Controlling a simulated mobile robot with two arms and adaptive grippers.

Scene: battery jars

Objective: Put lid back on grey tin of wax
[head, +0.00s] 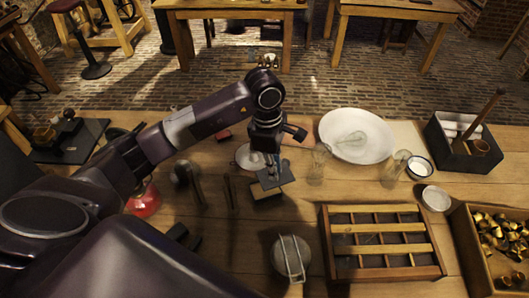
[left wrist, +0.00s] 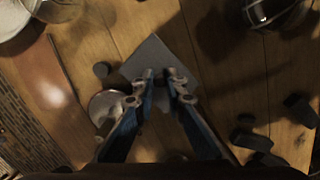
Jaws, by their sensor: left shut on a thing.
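My left gripper (head: 273,180) points down over the middle of the table. It is shut on a flat grey square lid (head: 286,177). The left wrist view shows the lid (left wrist: 148,56) under and beyond the fingertips (left wrist: 168,76); the gripped part is hidden between them. In the head view a tan and dark block-like thing (head: 266,194) shows just below the lid's front edge; whether the two touch I cannot tell. A round grey tin (head: 291,258) with a wire-like handle across it stands nearer the front. My right gripper is not in view.
A wooden compartment tray (head: 381,261) stands right of the round tin. A black box (head: 462,158) and a crate of brass pieces (head: 475,272) are at right. Thin upright tools (head: 229,190) stand left of the gripper.

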